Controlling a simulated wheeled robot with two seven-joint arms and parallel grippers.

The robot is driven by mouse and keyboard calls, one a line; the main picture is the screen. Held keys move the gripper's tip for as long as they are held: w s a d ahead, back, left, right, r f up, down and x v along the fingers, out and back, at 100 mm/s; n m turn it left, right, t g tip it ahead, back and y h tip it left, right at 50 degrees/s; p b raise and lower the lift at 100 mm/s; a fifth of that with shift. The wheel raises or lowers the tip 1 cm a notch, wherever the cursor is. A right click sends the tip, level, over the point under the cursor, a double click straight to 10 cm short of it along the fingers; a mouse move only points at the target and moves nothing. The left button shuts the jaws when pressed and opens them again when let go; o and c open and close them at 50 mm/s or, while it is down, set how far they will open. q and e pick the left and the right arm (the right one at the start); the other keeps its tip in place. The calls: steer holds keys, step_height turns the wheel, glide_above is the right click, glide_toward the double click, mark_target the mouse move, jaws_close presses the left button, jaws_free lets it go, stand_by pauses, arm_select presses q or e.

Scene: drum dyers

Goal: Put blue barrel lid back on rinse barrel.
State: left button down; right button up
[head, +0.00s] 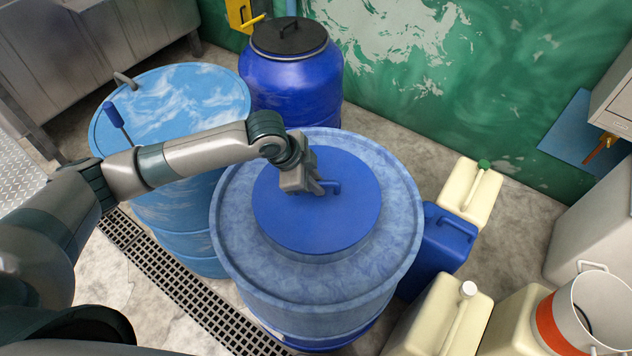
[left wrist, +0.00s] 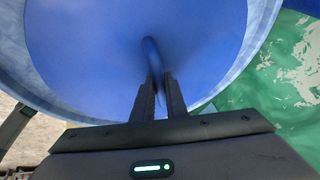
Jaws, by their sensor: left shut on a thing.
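The blue barrel lid (head: 318,215) is a flat round disc with a small handle on top. It lies over the middle of the top of a large mottled blue barrel (head: 225,215), which I take to be the rinse barrel. My left gripper (head: 326,188) is above the lid and shut on its handle. In the left wrist view, the two fingers (left wrist: 158,98) close around the handle, with the blue lid (left wrist: 95,50) filling the background. I cannot tell whether the lid is fully seated or slightly above the barrel. My right gripper is not in view.
A light blue drum (head: 175,90) stands at the left, and a dark blue barrel with a black lid (head: 290,75) stands behind. Blue (head: 445,240) and cream jerrycans (head: 470,190) crowd the right side. A floor grate (head: 190,300) runs along the front left.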

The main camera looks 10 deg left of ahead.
arm_select(q)
steer(key=shift+f, duration=0.15)
stand_by(0.5)
steer(key=c, duration=1.7)
jaws_free()
steer(key=shift+f, duration=0.1)
steer(key=shift+s+a+r, duration=0.15)
steer(key=shift+a+r, duration=0.1)
steer(key=shift+r, duration=0.35)
steer(key=b+v, duration=0.3)
steer(key=v, duration=1.3)
steer(key=shift+a+r, duration=0.1)
steer(key=shift+a, duration=0.1)
